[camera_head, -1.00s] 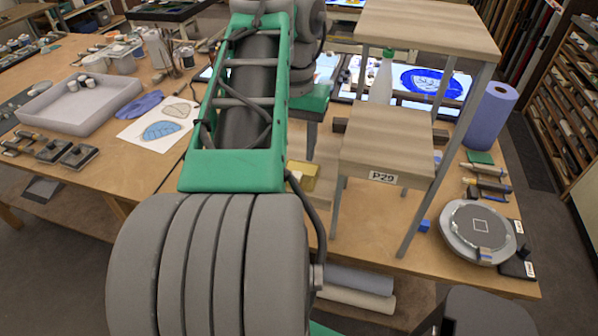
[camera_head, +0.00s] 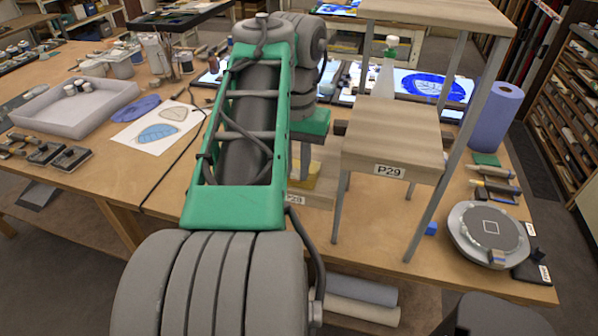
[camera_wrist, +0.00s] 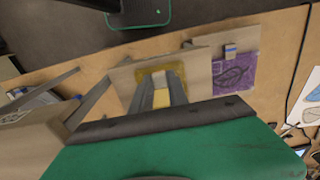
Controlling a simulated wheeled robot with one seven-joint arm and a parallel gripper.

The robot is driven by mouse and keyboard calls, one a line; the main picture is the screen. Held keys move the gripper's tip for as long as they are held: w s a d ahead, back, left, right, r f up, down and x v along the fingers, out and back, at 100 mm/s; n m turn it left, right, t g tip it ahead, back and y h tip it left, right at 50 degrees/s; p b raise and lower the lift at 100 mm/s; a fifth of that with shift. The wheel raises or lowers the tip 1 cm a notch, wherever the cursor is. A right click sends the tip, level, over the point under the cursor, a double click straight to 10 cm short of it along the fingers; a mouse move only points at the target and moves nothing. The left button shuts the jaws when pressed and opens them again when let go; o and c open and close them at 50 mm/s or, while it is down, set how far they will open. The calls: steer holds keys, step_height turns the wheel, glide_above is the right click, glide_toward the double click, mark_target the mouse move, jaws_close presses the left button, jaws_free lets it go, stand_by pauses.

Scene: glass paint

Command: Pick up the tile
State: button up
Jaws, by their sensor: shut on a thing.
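A yellow tile (camera_wrist: 146,77) shows in the wrist view, around and behind my fingers, over a pale wooden board (camera_wrist: 124,80). My gripper (camera_wrist: 163,98) is shut on a small yellow part between its fingers, which seems to belong to the tile. In the head view the yellow tile (camera_head: 305,183) shows partly below my green wrist, just left of the small wooden stand; my fingers hide much of it. I cannot tell whether the tile touches the board. A purple patterned tile (camera_wrist: 235,75) lies on another board to the right in the wrist view.
A two-level wooden stand (camera_head: 392,135) labelled P29 is close on the right. A blue paper roll (camera_head: 495,118) and a round turntable (camera_head: 487,235) are farther right. A grey tray (camera_head: 75,108) and drawing sheet (camera_head: 158,128) lie left.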

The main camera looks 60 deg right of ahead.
mark_target(296, 171)
jaws_close()
step_height(296, 171, up, 13)
steer(key=p, duration=1.1)
